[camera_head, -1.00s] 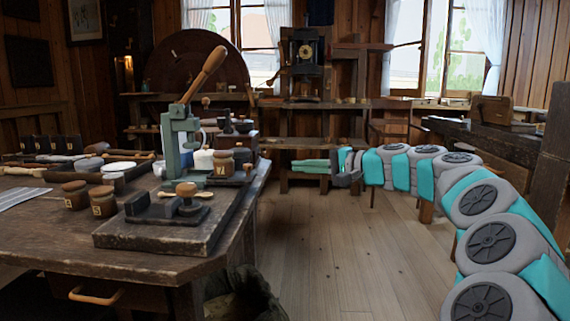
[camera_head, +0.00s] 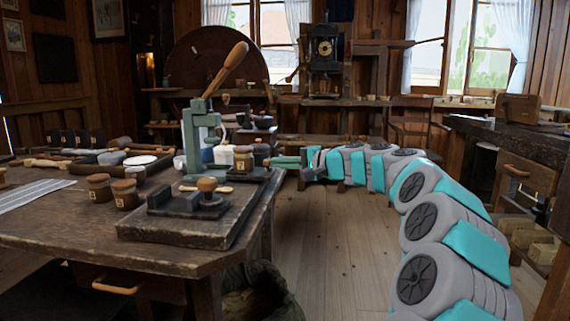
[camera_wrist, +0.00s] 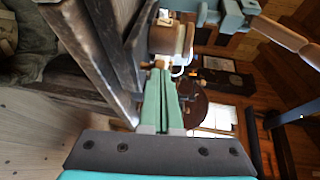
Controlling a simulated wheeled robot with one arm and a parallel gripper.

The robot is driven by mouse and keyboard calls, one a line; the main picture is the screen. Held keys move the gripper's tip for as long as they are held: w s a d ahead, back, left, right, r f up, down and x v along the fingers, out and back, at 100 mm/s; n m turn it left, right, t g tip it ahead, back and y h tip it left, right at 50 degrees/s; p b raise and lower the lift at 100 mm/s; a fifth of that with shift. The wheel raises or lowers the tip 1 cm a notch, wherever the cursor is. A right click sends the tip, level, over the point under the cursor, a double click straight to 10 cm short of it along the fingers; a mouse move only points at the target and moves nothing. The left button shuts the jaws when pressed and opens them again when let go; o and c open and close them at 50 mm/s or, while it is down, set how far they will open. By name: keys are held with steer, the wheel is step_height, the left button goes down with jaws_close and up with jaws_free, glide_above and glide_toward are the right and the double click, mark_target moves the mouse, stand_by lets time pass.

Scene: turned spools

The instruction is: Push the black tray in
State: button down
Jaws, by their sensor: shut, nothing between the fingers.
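A black tray (camera_head: 252,176) lies at the right edge of the wooden table (camera_head: 120,247), with a labelled jar (camera_head: 243,160) on or just behind it. In the wrist view, the shut fingers (camera_wrist: 162,72) point up past the table's side toward a brown rounded thing (camera_wrist: 170,40); the tray cannot be made out clearly there.
A green lever press (camera_head: 200,135) stands left of the tray. A board with a knobbed tool (camera_head: 207,198) lies at the table's near right corner. A sack (camera_head: 255,295) sits on the floor below. Open floor (camera_head: 325,240) lies right of the table.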

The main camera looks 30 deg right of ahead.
mark_target(247, 160)
steer(key=w+a, duration=0.1)
steer(key=a, duration=0.1)
steer(key=w+a, duration=0.2)
steer(key=a, duration=0.1)
steer(key=w+a, duration=0.2)
steer(key=shift+a, duration=0.3)
steer(key=shift+w+a, duration=0.2)
steer(key=shift+r, duration=0.1)
steer(key=shift+s, duration=0.1)
